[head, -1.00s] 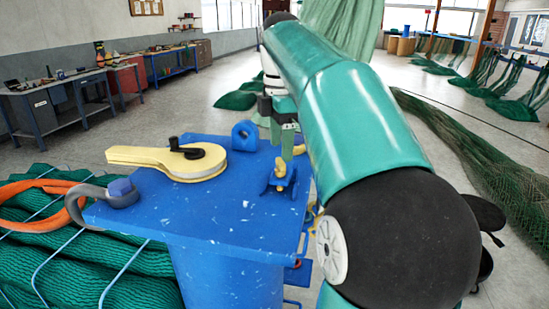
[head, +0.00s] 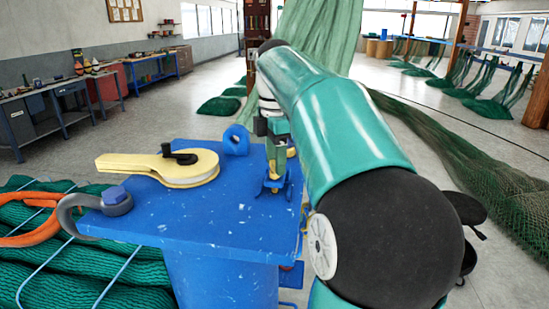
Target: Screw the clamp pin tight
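A small blue clamp (head: 274,185) with a brass-coloured pin stands near the right side of the blue table top (head: 225,225). My gripper (head: 274,168) points down directly over the clamp, with its fingertips at the pin. The fingers cover most of the pin, so I cannot tell whether they are closed on it or only around it. My teal arm hides what lies just to the right of the clamp.
A yellow disc-shaped tool with a handle (head: 187,172) lies on the table top. A blue eye lug (head: 236,139) stands behind it. A grey shackle (head: 80,216) with an orange rope (head: 30,234) is at the left edge, above green netting (head: 135,280).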

